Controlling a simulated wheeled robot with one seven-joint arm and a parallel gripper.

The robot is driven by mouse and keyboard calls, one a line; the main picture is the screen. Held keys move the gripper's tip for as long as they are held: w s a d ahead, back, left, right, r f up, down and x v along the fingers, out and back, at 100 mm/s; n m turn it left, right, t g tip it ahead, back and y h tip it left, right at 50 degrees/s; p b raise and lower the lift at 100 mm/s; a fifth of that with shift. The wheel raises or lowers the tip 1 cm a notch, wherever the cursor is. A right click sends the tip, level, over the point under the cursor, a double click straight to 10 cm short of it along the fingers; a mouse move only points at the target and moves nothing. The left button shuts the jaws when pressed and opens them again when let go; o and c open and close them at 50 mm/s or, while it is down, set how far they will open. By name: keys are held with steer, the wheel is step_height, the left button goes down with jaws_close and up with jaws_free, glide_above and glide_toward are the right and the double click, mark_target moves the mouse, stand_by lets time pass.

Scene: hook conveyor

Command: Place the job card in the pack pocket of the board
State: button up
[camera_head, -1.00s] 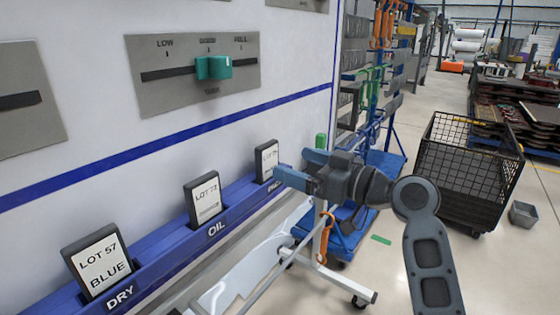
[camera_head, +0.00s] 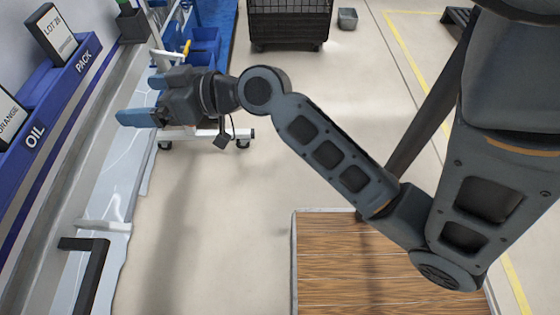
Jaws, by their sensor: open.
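The job card marked LOT 28 (camera_head: 53,33), a dark frame with a white label, stands tilted back at the pocket labelled PACK (camera_head: 84,61) on the blue rail, at upper left in the head view. Its lower end appears to be inside the pocket. My gripper (camera_head: 128,118) is open to the right of the rail and below the PACK label in the picture, apart from the card. I see no card between its fingers, though the side-on view partly hides the gap.
Another card (camera_head: 8,112) stands in the pocket labelled OIL, cut by the left edge. A dark pen holder (camera_head: 132,26) sits beyond PACK. A blue trolley, a wire bin (camera_head: 290,22) and a wooden platform (camera_head: 340,262) stand on the floor. Much pale floor is clear.

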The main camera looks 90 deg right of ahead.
steer(key=s+a+f+g, duration=0.1)
steer(key=s+a+f, duration=0.2)
steer(key=s+a, duration=0.35)
steer(key=s+a+f+g, duration=0.1)
steer(key=s+a+f, duration=0.35)
steer(key=s, duration=0.35)
steer(key=s+a+r+n+t+y, duration=0.1)
steer(key=s+a+r+n+y, duration=0.1)
steer(key=s+a, duration=0.4)
steer(key=shift+s+r+n, duration=0.5)
steer(key=shift+s+r, duration=0.35)
steer(key=shift+s, duration=0.2)
step_height(320, 180, up, 6)
steer(key=p, duration=0.5)
steer(key=shift+f+p, duration=0.15)
steer(key=shift+p, duration=0.2)
